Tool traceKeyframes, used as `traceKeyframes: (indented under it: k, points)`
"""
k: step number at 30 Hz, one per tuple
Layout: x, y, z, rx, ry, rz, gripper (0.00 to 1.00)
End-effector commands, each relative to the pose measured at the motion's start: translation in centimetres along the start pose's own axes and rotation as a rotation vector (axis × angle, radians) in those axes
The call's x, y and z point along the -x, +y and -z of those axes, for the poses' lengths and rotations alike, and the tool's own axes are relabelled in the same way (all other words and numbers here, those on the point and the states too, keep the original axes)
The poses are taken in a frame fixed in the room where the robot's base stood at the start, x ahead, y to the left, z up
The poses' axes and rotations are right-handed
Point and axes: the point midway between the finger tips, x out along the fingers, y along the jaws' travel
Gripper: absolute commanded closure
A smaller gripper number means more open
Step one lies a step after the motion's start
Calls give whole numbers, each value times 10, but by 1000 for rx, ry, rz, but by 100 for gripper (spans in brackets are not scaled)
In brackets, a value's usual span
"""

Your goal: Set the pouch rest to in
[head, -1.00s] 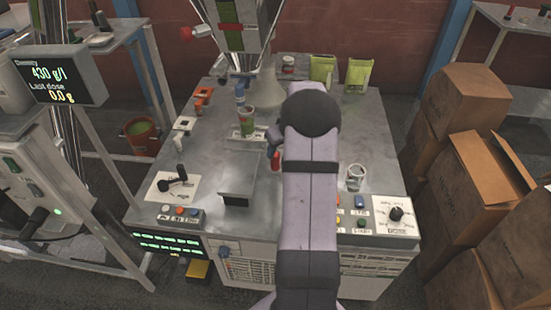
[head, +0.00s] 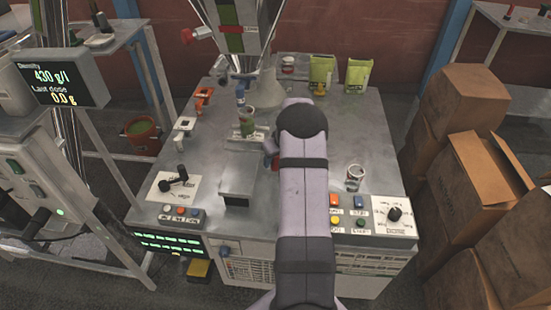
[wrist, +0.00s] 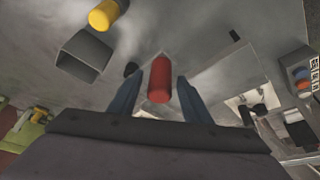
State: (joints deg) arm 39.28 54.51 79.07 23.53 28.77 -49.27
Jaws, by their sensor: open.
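A red cylindrical handle (wrist: 160,80) stands between the two fingers of my gripper (wrist: 157,76) in the wrist view. The fingers are apart, one on each side, and I see no clear contact. In the head view the red handle (head: 275,163) shows just left of my arm, which hides most of my gripper. A grey metal block (head: 238,180) with a sloped plate stands beside it.
A black lever (head: 173,180) on a white plate is at the front left. Button panels (head: 181,214) line the front edge. A clear glass (head: 354,177) stands right of my arm. Green pouches (head: 358,76) are at the back. Cardboard boxes (head: 465,100) are stacked at the right.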

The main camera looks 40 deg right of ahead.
Motion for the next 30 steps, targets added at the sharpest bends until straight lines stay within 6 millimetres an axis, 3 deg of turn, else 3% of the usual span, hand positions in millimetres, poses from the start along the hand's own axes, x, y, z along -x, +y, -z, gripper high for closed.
traceKeyframes:
  k: [6,11,12,19,30]
  points:
    - [0,0,0,0,0,0,58]
    - [0,0,0,0,0,0,97]
    - [0,0,0,0,0,0,100]
    - [-3,3,4,0,2,1,100]
    - [-14,23,31,-1,4,2,100]
